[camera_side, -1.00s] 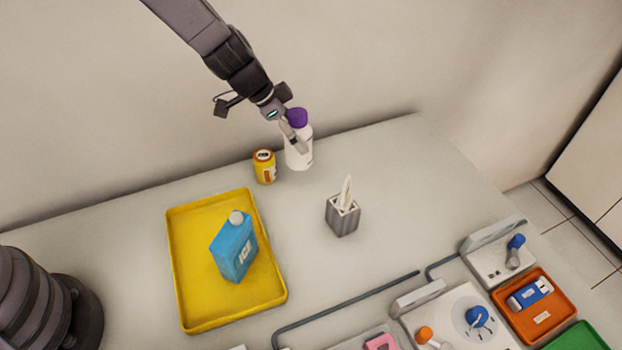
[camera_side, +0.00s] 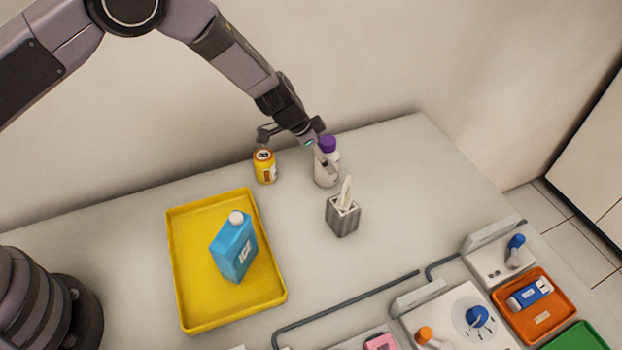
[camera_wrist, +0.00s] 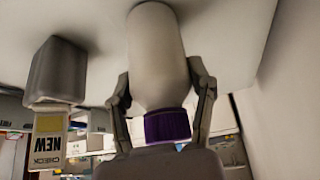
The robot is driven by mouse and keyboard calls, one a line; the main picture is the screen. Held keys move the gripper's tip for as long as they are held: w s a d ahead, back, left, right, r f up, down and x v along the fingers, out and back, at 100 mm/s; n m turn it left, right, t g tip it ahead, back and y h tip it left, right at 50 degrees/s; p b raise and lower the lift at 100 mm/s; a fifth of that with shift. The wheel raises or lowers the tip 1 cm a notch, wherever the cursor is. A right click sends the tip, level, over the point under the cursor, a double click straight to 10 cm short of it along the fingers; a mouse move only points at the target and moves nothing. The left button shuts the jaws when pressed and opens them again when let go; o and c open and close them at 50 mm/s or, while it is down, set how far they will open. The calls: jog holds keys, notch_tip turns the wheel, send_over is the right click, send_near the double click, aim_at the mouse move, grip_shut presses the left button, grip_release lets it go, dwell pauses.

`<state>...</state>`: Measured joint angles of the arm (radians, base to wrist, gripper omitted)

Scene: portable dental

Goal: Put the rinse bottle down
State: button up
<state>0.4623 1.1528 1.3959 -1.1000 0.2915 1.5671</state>
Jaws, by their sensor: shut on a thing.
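The rinse bottle (camera_side: 326,172) is white with a purple cap and stands upright at the back of the table. My gripper (camera_side: 326,160) is shut on its upper body, just below the cap. In the wrist view the bottle (camera_wrist: 157,60) sits between the two fingers of my gripper (camera_wrist: 160,95), its purple cap toward my palm. Whether its base touches the table is hard to tell.
The table right of the bottle is clear.

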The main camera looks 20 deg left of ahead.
jog(key=o, duration=1.2)
jog(key=shift+f, duration=0.15)
jog(key=shift+o, duration=0.2)
